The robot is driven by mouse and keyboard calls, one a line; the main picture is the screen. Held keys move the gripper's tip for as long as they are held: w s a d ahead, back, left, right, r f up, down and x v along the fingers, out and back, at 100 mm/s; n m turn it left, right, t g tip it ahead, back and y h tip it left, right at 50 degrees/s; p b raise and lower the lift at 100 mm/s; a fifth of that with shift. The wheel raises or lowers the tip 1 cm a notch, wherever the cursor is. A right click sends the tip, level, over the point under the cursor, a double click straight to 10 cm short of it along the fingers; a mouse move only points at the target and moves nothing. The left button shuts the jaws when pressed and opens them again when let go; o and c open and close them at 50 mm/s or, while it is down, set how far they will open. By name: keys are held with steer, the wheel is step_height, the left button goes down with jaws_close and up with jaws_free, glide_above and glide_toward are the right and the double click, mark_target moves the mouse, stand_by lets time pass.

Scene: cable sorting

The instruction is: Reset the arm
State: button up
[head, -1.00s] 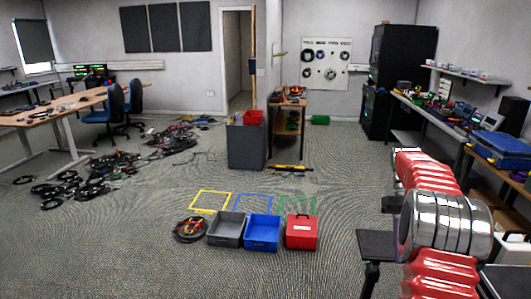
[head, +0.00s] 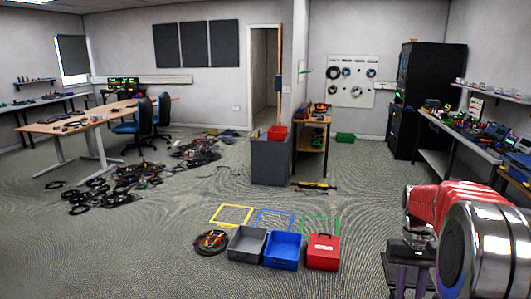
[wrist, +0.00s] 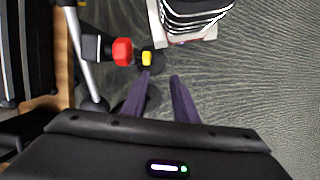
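My red and silver arm (head: 450,205) is at the right of the head view, bent with a large silver joint near the camera. My gripper (head: 410,292) hangs below its black body there, with two purple fingers pointing down. In the wrist view the fingers of my gripper (wrist: 161,77) stand apart, with only dark and grey floor behind the gap. The gripper is open and holds nothing.
On the floor stand a coiled cable bundle (head: 211,242), a grey bin (head: 247,244), a blue bin (head: 282,250) and a red box (head: 323,252). Yellow (head: 232,215), blue and green outlines lie behind them. Cable heaps (head: 100,193) lie left. A workbench (head: 465,138) runs along the right.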

steer(key=s+a+r+n+t, duration=0.2)
steer(key=s+a+r+t, duration=0.2)
steer(key=s+a, duration=0.4)
steer(key=s+a+r+n+t, duration=0.1)
steer(key=s+a+r+t, duration=0.3)
steer(key=s+a, duration=0.4)
steer(key=a+r, duration=0.1)
steer(key=a, duration=0.6)
steer(key=shift+s+r+n+t, duration=0.3)
steer(key=shift+r+n, duration=0.05)
steer(key=shift+n, duration=0.05)
